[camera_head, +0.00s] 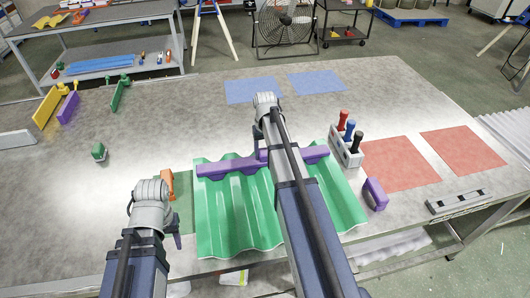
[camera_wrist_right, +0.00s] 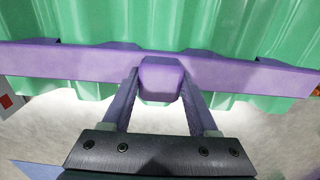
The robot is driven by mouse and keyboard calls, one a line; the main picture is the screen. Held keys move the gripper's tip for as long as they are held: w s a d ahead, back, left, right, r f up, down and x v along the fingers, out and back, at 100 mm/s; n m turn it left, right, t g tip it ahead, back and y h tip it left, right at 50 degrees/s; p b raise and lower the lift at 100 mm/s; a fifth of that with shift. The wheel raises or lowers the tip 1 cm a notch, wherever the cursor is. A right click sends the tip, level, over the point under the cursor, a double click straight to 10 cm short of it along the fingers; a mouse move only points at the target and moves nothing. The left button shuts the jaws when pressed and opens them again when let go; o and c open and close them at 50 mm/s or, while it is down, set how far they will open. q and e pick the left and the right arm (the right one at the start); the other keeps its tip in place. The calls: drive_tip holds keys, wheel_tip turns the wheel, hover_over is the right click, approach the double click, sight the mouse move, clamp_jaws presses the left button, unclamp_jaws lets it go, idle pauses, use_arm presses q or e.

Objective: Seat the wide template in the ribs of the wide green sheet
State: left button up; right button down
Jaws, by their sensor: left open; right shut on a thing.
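The wide green sheet (camera_head: 237,215) lies on the table with its ribs running front to back; it also shows in the right wrist view (camera_wrist_right: 110,22). The wide template is a long purple bar (camera_head: 222,168) lying across the ribs near the sheet's far edge. In the right wrist view the template (camera_wrist_right: 60,62) spans the whole picture. My right gripper (camera_wrist_right: 160,82) is shut on the template's middle knob. Its arm hides part of the sheet in the head view. I cannot tell how deep the template sits. My left gripper (camera_head: 178,230) is open and empty beside the sheet's left edge.
A rack with red, blue and black-topped tools (camera_head: 347,145) stands right of the sheet. A purple piece (camera_head: 375,194) lies near the sheet's right edge. An orange piece (camera_head: 167,183) is at its left. A small green block (camera_head: 99,152) stands farther left.

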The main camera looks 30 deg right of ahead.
drive_tip(key=shift+f, duration=0.2)
drive_tip(key=shift+c, duration=0.4)
unclamp_jaws()
drive_tip(key=shift+r, duration=0.1)
wheel_tip(320, 180, up, 8)
drive_tip(key=p, duration=0.7)
drive_tip(key=shift+p, duration=0.3)
drive_tip(key=shift+f, duration=0.2)
